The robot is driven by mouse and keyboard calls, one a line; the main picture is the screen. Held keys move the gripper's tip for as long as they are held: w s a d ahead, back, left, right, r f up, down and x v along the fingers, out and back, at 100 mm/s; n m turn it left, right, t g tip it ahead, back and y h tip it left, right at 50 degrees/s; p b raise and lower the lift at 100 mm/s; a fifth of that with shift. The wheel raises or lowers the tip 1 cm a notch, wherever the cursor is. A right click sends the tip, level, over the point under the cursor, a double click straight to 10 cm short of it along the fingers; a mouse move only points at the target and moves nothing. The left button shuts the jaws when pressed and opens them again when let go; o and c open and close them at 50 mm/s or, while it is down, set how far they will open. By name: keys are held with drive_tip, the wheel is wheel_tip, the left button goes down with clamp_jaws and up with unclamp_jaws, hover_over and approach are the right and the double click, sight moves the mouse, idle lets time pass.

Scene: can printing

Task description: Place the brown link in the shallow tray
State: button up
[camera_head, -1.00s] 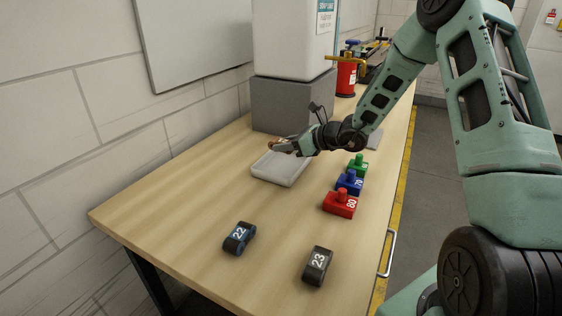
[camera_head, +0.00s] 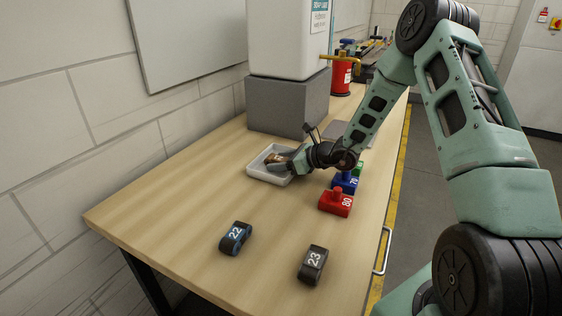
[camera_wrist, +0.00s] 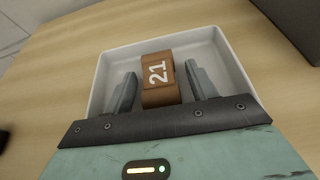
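The brown link (camera_wrist: 158,76), marked 21, lies in the shallow tray (camera_wrist: 98,88). It also shows in the head view as a small brown patch (camera_head: 272,158) at the fingertips, over the white tray (camera_head: 259,174). My gripper (camera_wrist: 160,70) is low over the tray, one finger on each side of the link. A gap shows between each finger and the link, so the gripper is open. In the head view my gripper (camera_head: 278,160) reaches into the tray from the right. The link's underside is hidden.
Two dark links, marked 22 (camera_head: 235,238) and 23 (camera_head: 312,265), lie at the table's front. Red (camera_head: 335,204), blue (camera_head: 345,183) and green (camera_head: 359,168) knobbed blocks stand right of the tray. A grey block (camera_head: 282,108) stands behind it. The table's left front is clear.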

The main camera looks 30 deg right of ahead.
drive_tip(key=shift+r, duration=0.1)
